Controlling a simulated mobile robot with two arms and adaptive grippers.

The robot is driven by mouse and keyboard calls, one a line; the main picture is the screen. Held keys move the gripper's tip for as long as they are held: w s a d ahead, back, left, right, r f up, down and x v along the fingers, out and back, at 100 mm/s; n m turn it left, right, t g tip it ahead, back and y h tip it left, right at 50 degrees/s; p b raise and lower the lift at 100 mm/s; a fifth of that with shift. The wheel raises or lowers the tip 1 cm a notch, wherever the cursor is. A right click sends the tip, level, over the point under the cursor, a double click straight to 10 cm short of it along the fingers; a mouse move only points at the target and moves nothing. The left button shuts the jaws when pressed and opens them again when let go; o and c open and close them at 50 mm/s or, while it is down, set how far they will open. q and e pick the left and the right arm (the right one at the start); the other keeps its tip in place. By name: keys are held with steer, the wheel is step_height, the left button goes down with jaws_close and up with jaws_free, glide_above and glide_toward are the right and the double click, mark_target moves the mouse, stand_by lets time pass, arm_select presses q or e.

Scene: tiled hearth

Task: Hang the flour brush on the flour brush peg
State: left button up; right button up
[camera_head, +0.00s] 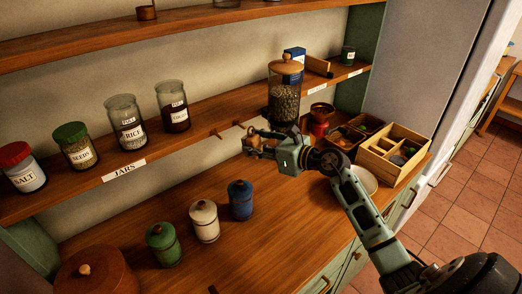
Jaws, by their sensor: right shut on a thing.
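My right gripper (254,146) is at the front edge of the middle shelf, its arm coming in from the lower right. It is shut on a small brown wooden thing, seemingly the flour brush (254,132); the fingers hide much of it. Small dark pegs (215,134) stick out of the shelf edge just left of the gripper. I cannot read which is the flour brush peg. The held thing looks apart from the pegs, though the depth is hard to judge. My left gripper is not in view.
Labelled jars (125,122) and a tall glass canister (285,90) stand on the middle shelf (190,146). Green, white (204,221) and blue canisters stand on the counter below. A wooden divided box (394,153) and a plate are at right. The counter's middle is clear.

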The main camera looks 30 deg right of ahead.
steer(key=shift+w+a+f+b, duration=0.15)
steer(key=shift+w+b, duration=0.25)
steer(key=shift+w, duration=0.8)
steer(key=shift+w+a+b, duration=0.15)
steer(key=shift+w+b, duration=0.2)
steer(key=shift+w, duration=0.8)
steer(key=shift+w+f+b, duration=0.15)
steer(key=shift+f+b, duration=0.15)
steer(key=shift+b, duration=0.1)
steer(key=shift+w+f, duration=0.1)
steer(key=shift+w, duration=0.05)
steer(key=shift+a, duration=0.1)
steer(key=o, duration=1.3)
steer(key=shift+s, duration=0.25)
steer(key=shift+p+v, duration=0.45)
steer(key=shift+v, duration=1.6)
